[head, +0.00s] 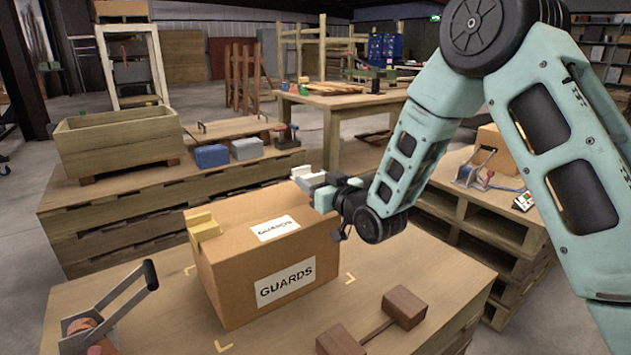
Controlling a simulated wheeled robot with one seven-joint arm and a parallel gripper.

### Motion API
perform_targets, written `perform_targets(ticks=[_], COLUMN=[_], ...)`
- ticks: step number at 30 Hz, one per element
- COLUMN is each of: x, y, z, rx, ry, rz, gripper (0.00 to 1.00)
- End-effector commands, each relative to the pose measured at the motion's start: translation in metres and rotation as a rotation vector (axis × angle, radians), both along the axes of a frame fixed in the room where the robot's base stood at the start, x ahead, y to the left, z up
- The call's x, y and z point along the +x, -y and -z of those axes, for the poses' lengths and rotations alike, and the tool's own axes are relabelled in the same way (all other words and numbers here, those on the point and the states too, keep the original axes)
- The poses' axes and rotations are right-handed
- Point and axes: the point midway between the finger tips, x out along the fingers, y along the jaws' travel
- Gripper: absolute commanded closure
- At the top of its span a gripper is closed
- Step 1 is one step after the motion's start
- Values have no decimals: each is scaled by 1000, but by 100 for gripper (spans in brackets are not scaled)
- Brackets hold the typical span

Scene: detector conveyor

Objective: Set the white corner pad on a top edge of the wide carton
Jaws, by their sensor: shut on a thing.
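The wide carton (265,255) is brown, stands upright on the near table and bears white labels reading GUARDS on its top and front. The white corner pad (303,174) shows as a small pale piece above the carton's back right corner. My gripper (316,182) is shut on the white pad. The arm reaches in from the right, and the wrist hides part of the carton's right top edge. I cannot tell whether the pad touches the carton. A yellow corner pad (204,227) sits on the carton's left top edge.
A wooden mallet (404,307) lies at the table's front right. A tape dispenser or strapping tool (100,320) stands at the front left. Yellow corner marks (350,278) surround the carton. A wooden planter box (118,138) and blue and grey cases (211,156) stand on the bench behind.

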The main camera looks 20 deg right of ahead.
Motion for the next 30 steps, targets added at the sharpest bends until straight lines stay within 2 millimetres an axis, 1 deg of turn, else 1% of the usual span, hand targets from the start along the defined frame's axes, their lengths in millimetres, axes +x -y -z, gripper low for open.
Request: perform_targets(ticks=[30], x=[0], y=[0], z=[25], rx=[0], ry=[1], rz=[0], gripper=[73])
